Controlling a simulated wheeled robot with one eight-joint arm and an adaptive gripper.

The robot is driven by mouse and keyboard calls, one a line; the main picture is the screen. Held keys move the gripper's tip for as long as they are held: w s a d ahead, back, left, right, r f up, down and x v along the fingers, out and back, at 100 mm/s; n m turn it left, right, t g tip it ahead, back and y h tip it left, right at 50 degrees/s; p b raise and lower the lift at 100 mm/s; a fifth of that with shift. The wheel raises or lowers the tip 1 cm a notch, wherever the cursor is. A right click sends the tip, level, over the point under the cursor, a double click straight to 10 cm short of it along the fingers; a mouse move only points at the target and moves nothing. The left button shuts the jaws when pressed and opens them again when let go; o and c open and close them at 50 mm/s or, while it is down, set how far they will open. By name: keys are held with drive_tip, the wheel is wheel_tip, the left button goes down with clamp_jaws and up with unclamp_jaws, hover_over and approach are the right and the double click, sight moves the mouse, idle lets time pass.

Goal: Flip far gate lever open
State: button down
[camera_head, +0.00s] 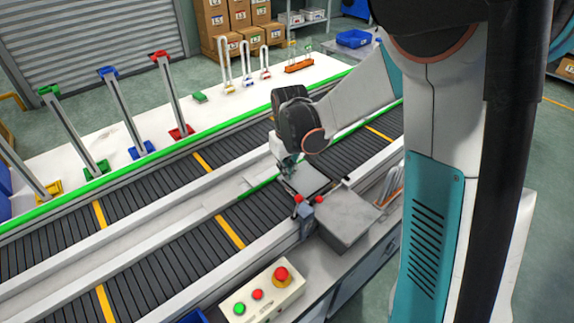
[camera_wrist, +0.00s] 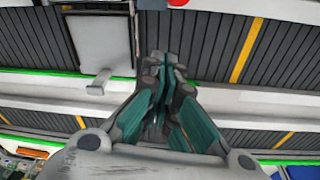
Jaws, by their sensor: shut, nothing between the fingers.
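A grey gate plate (camera_head: 308,177) with a dark edge lies across the near conveyor in the head view. The wrist view shows a grey plate (camera_wrist: 97,45) at upper left with a small light tab (camera_wrist: 98,84) at its lower edge. Two small red-tipped parts (camera_head: 319,199) stand at the plate's near side; I cannot tell which part is the far gate lever. My gripper (camera_head: 290,166) is just beyond the plate, partly hidden by my arm.
Two dark roller conveyors (camera_head: 150,200) run diagonally with pale rails and yellow bars. A control box (camera_head: 263,289) with red and green buttons sits in front. A grey platform (camera_head: 343,218) adjoins the near conveyor. Colored stands (camera_head: 169,95) line the white back table.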

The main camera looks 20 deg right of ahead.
drive_tip(key=shift+s+d+f+b, duration=0.2)
drive_tip(key=shift+s+f+b, duration=0.05)
drive_tip(key=shift+s+f, duration=0.65)
drive_tip(key=shift+s+d+f+b, duration=0.2)
drive_tip(key=shift+s+f, duration=0.55)
drive_tip(key=shift+f, duration=0.15)
drive_tip(key=shift+s, duration=0.1)
